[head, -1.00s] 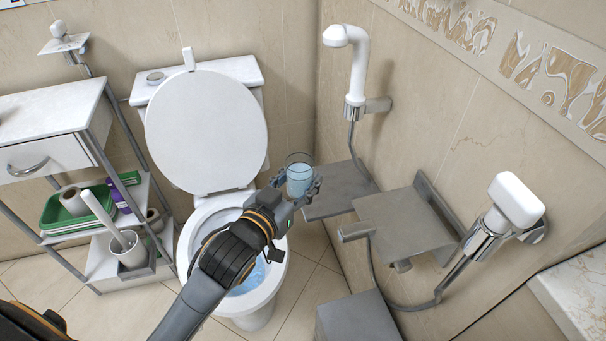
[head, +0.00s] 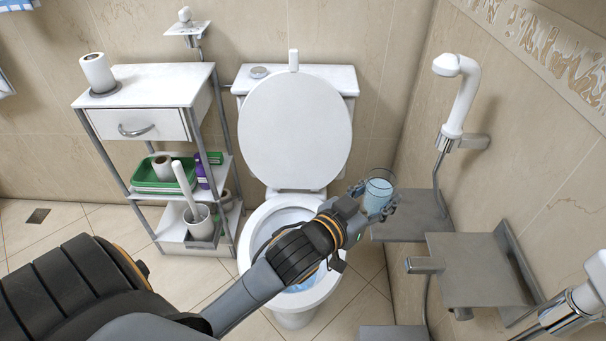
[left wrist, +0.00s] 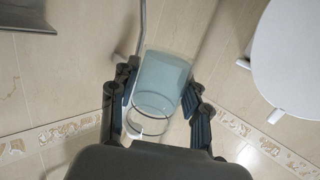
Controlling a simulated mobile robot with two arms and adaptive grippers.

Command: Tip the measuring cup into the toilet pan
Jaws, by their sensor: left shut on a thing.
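The measuring cup (head: 378,196) is a clear beaker holding blue liquid. My left gripper (head: 376,205) is shut on it and holds it upright, to the right of the toilet pan (head: 252,236) and above its rim. The left wrist view shows the cup (left wrist: 162,80) between the two fingers of my left gripper (left wrist: 160,92). The pan is white with its lid (head: 295,130) raised. Bluish water shows inside, and my left forearm crosses in front and hides part of the bowl. My right gripper is not in view.
A grey wall shelf (head: 410,229) is just beyond the cup, with a larger grey wall seat (head: 475,270) to its right. A white shower head (head: 461,95) hangs on the right wall. A shelf unit (head: 150,86) with a toilet brush (head: 186,190) stands left of the toilet.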

